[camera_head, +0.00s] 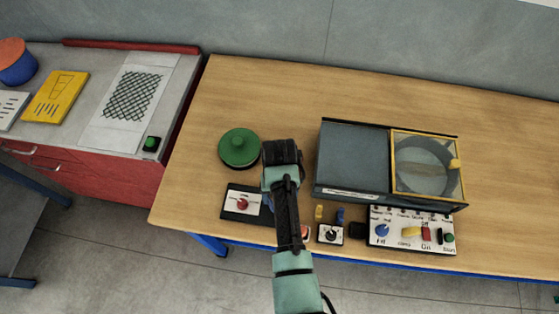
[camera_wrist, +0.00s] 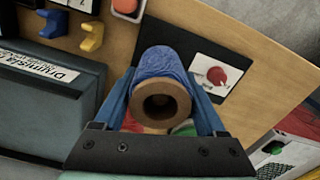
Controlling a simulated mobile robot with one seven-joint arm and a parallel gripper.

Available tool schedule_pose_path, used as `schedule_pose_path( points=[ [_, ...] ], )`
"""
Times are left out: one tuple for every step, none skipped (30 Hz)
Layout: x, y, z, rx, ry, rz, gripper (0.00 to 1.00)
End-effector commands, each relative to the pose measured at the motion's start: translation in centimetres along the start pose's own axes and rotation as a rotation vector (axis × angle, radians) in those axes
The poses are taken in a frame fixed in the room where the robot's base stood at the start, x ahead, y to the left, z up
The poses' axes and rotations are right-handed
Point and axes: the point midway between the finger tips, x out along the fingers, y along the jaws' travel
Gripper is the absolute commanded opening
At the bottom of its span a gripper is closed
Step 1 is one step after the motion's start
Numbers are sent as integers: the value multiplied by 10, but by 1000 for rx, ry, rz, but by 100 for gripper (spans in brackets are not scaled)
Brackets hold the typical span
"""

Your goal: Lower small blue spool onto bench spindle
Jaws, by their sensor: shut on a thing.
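The small blue spool (camera_wrist: 165,68) is between the fingers of my gripper (camera_wrist: 164,85), which is shut on it in the wrist view. Its brown hollow core end (camera_wrist: 160,103) faces the camera. In the head view my gripper hangs over the front left of the wooden bench, under my dark wrist, which hides the fingers and most of the spool. I cannot make out a bare bench spindle in either view.
A panel with a red knob (camera_head: 242,204) lies left of my arm. A grey machine with a yellow-framed clear lid (camera_head: 428,165) stands to the right. A control panel (camera_head: 411,232) and yellow and blue hooks (camera_wrist: 92,37) are near the front edge. The bench's back left is clear.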

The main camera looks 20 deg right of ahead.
Motion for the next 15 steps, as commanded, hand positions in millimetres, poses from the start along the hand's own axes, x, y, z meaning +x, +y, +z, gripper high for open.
schedule_pose_path(
  points=[
    [3, 0, 0, 0, 1, 0, 11],
    [4, 0, 0, 0, 1, 0, 11],
    [6, 0, 0, 0, 1, 0, 11],
    [6, 0, 0, 0, 1, 0, 11],
    [8, 0, 0, 0, 0, 0, 11],
    [9, 0, 0, 0, 0, 0, 11],
    [10, 0, 0, 0, 0, 0, 11],
    [11, 0, 0, 0, 0, 0, 11],
    [13, 0, 0, 0, 0, 0, 11],
    [14, 0, 0, 0, 0, 0, 11],
    [15, 0, 0, 0, 0, 0, 11],
    [16, 0, 0, 0, 0, 0, 11],
    [17, 0, 0, 0, 0, 0, 11],
    [18, 0, 0, 0, 0, 0, 11],
    [19, 0, 0, 0, 0, 0, 11]
  ],
)
